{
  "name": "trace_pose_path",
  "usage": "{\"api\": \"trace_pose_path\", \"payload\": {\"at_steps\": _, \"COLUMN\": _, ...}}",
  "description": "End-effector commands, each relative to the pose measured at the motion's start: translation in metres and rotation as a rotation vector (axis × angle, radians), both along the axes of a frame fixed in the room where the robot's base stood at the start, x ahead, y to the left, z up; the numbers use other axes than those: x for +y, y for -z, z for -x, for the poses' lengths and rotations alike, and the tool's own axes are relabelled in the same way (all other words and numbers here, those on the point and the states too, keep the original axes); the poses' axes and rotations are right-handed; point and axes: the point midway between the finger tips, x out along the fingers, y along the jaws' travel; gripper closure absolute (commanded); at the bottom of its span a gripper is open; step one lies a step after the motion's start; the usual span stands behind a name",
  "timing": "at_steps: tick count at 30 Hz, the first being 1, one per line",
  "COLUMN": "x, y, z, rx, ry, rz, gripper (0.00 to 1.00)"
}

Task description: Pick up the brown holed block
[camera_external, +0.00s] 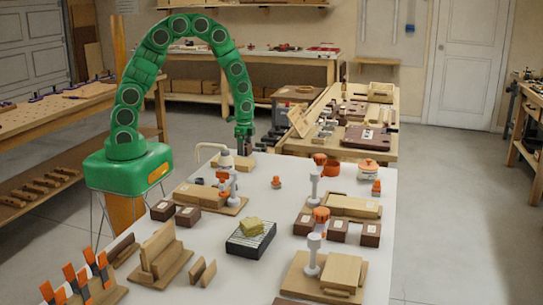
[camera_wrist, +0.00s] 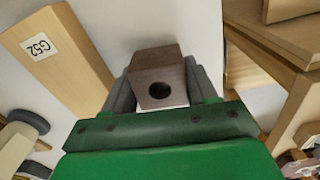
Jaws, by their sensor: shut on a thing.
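The brown holed block (camera_wrist: 150,62) is a dark brown wooden cuboid with a round hole in the face towards the camera. In the wrist view it sits between the two grey fingers of my gripper (camera_wrist: 159,80), which is shut on it. In the external view my gripper (camera_external: 244,143) points down at the far end of the white table (camera_external: 275,215). The block is too small and dark there to make out clearly. I cannot tell whether it touches the table.
A pale wooden block labelled G52 (camera_wrist: 58,48) lies left of my gripper in the wrist view, and a wooden structure (camera_wrist: 262,75) stands close on the right. Clamps, wooden blocks and a black tray (camera_external: 250,240) with a yellow sponge-like thing stand on the table.

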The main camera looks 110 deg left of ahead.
Motion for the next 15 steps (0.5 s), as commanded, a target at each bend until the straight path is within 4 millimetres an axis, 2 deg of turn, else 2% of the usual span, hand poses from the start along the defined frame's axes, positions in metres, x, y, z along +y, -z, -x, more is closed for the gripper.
{"api": "trace_pose_path", "payload": {"at_steps": 3, "x": 0.000, "y": -0.019, "z": 0.000, "rx": -0.003, "ry": 0.001, "rz": -0.002, "gripper": 0.73}}
{"api": "trace_pose_path", "payload": {"at_steps": 15, "x": -0.022, "y": -0.060, "z": 0.030, "rx": -0.002, "ry": 0.001, "rz": -0.002, "gripper": 0.73}}
